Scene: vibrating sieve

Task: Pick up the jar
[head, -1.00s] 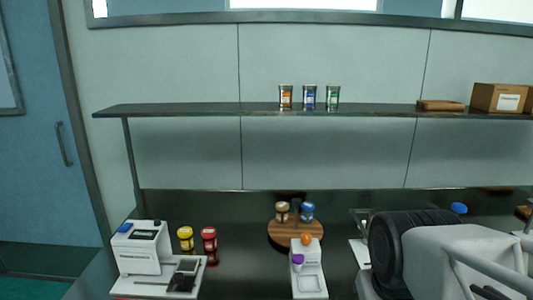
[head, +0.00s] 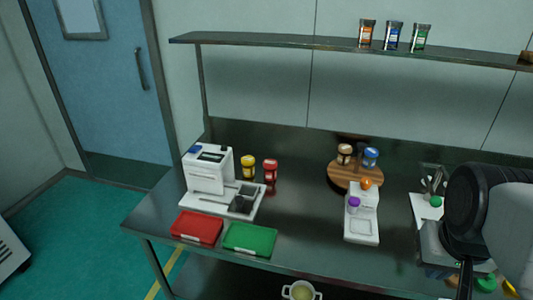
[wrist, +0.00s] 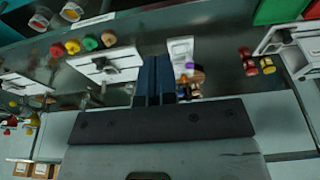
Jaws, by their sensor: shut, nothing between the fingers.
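Several jars are in the head view, and I cannot tell which one the task means. A yellow jar (head: 248,167) and a red jar (head: 270,170) stand upright on the counter beside a white machine. A brown-capped jar (head: 344,154) and a blue-capped jar (head: 370,157) stand on a round wooden board (head: 340,180). Three labelled jars (head: 393,36) stand on the shelf. My gripper (wrist: 155,62) shows in the wrist view with its dark fingers together and nothing between them. It is apart from the jars.
The white machine (head: 208,170) stands at the counter's left. A red tray (head: 196,228) and a green tray (head: 250,239) lie in front of it. A small white device (head: 361,222) stands before the board. The shelf (head: 290,43) overhangs the back. Bare counter lies between the trays and the device.

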